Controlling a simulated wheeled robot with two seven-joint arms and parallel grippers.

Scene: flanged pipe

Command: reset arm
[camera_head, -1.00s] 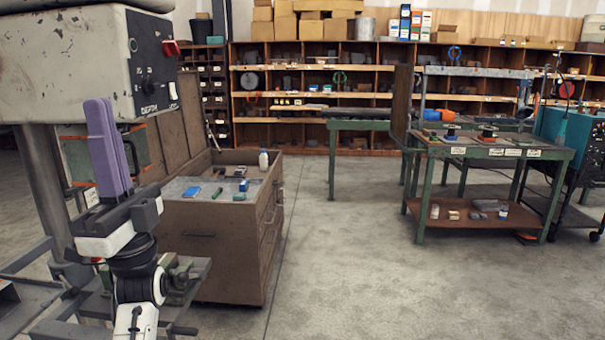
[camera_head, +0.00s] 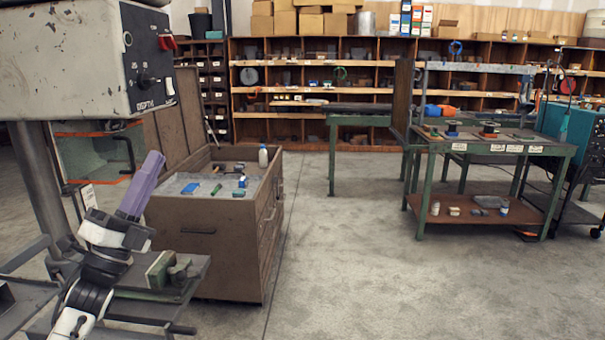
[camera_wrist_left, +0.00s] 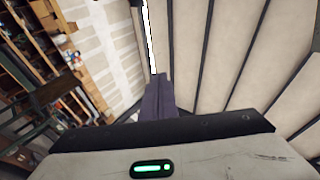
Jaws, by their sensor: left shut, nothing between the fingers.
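My left gripper (camera_head: 150,163) shows at the left of the head view. Its purple fingers are closed together, empty, and tilted up and to the right. The fingers stand in front of the brown cabinet and the grey machine's column, clear of the machine's box. In the left wrist view the purple fingers (camera_wrist_left: 157,97) show together beyond the dark gripper edge, with nothing between them. Behind them are pale panels with dark seams and, at the left, shelving. My right gripper is not in view.
A worn grey machine box (camera_head: 75,62) hangs at the upper left. A brown drawer cabinet (camera_head: 215,238) with small items on top stands just right of my left arm. A green workbench (camera_head: 490,147) stands at the right, shelves (camera_head: 310,132) behind. The middle floor is clear.

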